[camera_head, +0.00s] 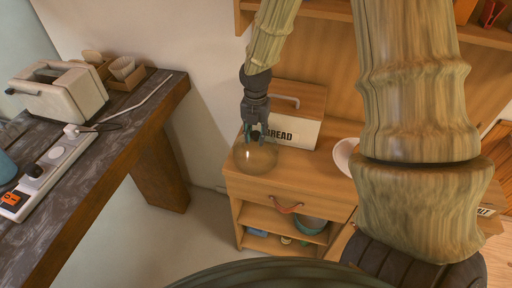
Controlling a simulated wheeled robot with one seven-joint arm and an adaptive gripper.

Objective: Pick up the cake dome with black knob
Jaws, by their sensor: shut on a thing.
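The cake dome (256,158) is a clear, brownish-looking glass dome with a dark knob on top. It is at the front left of the wooden cabinet's top. My gripper (254,136) reaches down from above and is shut on the dome's black knob. The knob is mostly hidden by the fingers. I cannot tell whether the dome's rim touches the cabinet top or is slightly above it.
A bread box (294,128) stands right behind the dome. A white bowl (344,156) is to the right, partly hidden by my arm. The cabinet (290,186) has a drawer with a leather pull. A dark counter (98,150) with a toaster (60,94) is at left.

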